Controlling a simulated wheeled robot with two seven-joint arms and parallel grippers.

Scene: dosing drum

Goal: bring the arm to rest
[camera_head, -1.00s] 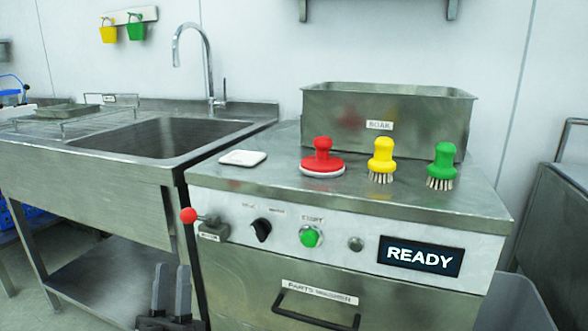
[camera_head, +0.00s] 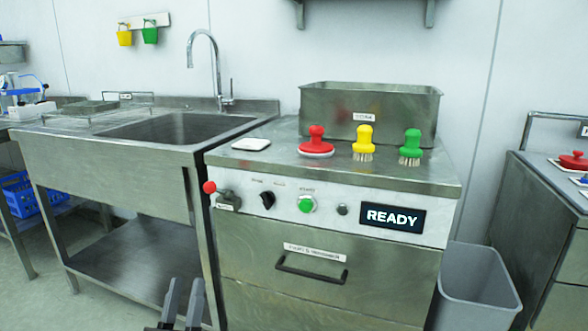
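My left gripper (camera_head: 182,302) shows at the bottom edge of the head view, left of the middle. Its two dark fingers point up and stand apart with a gap and nothing between them. It is in front of the steel machine's lower left side, clear of its drawer. My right gripper is not in view. The steel machine (camera_head: 330,255) has a front panel with a red-knobbed lever (camera_head: 210,187), a black rotary knob (camera_head: 268,200), a green button (camera_head: 306,204) and a display (camera_head: 392,218) reading READY.
On the machine's top stand a red scrubber (camera_head: 317,140), a yellow brush (camera_head: 364,143), a green brush (camera_head: 411,147), a white pad (camera_head: 251,144) and a steel bin (camera_head: 300,97). A sink (camera_head: 180,128) is at left. A grey tub (camera_head: 477,285) stands right of the machine.

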